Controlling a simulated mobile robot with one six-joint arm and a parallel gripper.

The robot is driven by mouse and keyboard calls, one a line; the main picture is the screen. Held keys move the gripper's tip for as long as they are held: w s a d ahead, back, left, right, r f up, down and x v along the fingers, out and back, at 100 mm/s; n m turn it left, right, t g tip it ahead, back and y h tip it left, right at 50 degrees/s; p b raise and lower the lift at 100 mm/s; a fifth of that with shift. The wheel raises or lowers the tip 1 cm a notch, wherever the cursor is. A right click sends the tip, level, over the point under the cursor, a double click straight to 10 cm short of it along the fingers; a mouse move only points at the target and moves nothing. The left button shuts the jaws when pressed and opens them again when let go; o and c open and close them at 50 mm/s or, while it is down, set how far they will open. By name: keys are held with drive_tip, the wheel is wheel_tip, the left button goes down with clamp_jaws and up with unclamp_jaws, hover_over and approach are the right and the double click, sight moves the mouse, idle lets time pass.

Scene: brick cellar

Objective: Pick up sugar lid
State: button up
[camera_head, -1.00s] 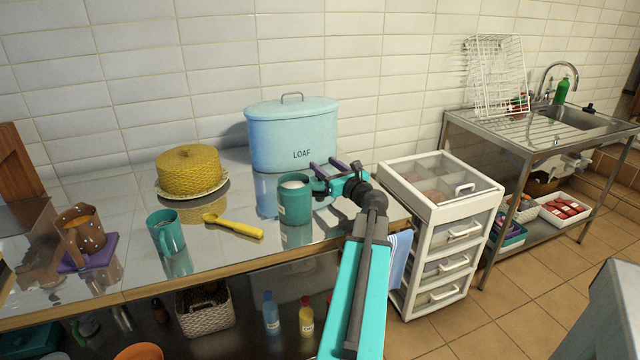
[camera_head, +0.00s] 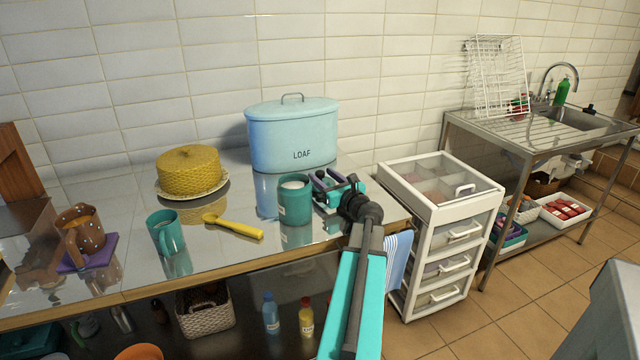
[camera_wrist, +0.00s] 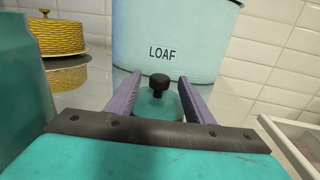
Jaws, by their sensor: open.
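The sugar lid (camera_wrist: 158,104) is a small teal lid with a black knob. In the wrist view it sits on the metal tabletop between my two purple fingers, the knob standing up near the fingertips. My gripper (camera_wrist: 160,77) is open around it, with a finger on each side; I cannot tell whether either touches. In the head view my gripper (camera_head: 326,179) is low over the table's right end and mostly hides the lid. The teal sugar canister (camera_head: 294,203) stands open just left of my gripper, with white contents; its side fills the left of the wrist view (camera_wrist: 22,100).
A blue LOAF bin (camera_head: 290,135) stands close behind. A yellow cake cover (camera_head: 189,171), a yellow scoop (camera_head: 236,228) and a teal mug (camera_head: 166,236) are further left. A white drawer unit (camera_head: 440,215) stands beyond the table's right edge.

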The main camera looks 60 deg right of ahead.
drive_tip(key=shift+x, duration=3.1)
drive_tip(key=c, duration=1.1)
